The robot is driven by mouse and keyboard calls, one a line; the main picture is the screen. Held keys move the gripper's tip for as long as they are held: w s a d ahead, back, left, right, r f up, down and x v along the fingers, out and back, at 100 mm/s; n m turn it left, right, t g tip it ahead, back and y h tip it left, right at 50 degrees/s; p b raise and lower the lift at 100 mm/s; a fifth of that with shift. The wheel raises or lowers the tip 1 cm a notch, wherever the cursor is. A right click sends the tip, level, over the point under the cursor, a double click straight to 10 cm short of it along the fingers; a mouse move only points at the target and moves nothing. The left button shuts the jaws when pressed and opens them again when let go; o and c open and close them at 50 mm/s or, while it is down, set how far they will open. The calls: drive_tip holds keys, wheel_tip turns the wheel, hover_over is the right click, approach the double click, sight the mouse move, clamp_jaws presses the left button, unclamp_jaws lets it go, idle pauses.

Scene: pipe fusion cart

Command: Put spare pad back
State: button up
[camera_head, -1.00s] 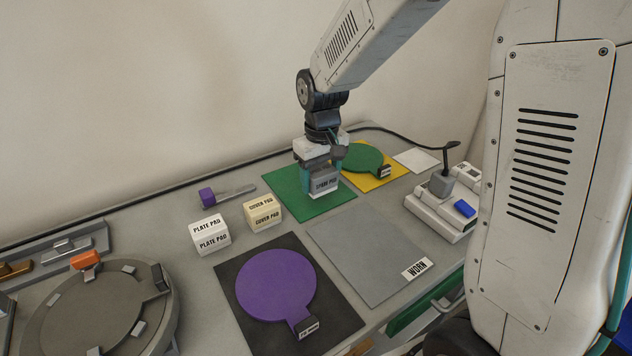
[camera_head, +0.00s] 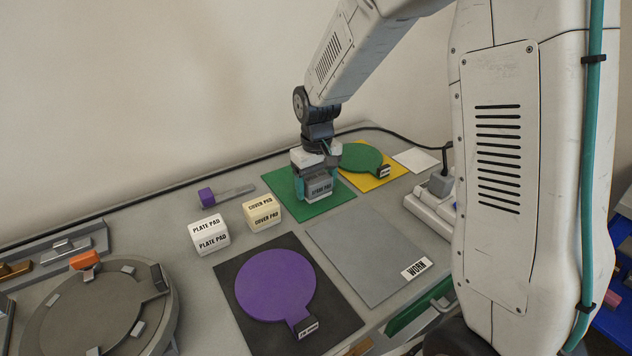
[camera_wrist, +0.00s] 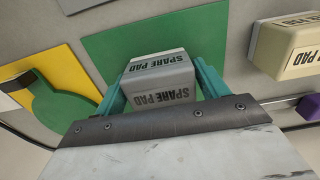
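The spare pad (camera_head: 319,189) is a grey block with a white lower part and "SPARE PAD" lettering. My gripper (camera_head: 316,186) is shut on it, low over the green mat (camera_head: 338,204). In the wrist view the spare pad (camera_wrist: 158,82) sits between my teal fingers (camera_wrist: 160,88), with the green mat (camera_wrist: 200,38) behind it. I cannot tell whether its underside touches the mat.
A white plate pad block (camera_head: 209,234) and a cream cover pad block (camera_head: 262,213) stand left of the green mat. A green paddle (camera_head: 360,157) lies on a yellow mat (camera_head: 368,183) at the back right. A grey mat marked WORN (camera_head: 365,255) and a purple paddle (camera_head: 272,282) lie in front.

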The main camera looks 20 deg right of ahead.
sight(317, 177)
drive_tip(key=shift+o, duration=0.6)
drive_tip(key=shift+r, duration=0.1)
wheel_tip(317, 177, up, 12)
drive_tip(key=s+d+r+m, duration=0.1)
drive_tip(key=s+r, duration=0.1)
drive_tip(key=s, duration=1.3)
drive_tip(key=s+d+r+m+t, duration=0.1)
drive_tip(key=s+d+r, duration=0.1)
drive_tip(key=s, duration=1.3)
drive_tip(key=shift+r, duration=0.7)
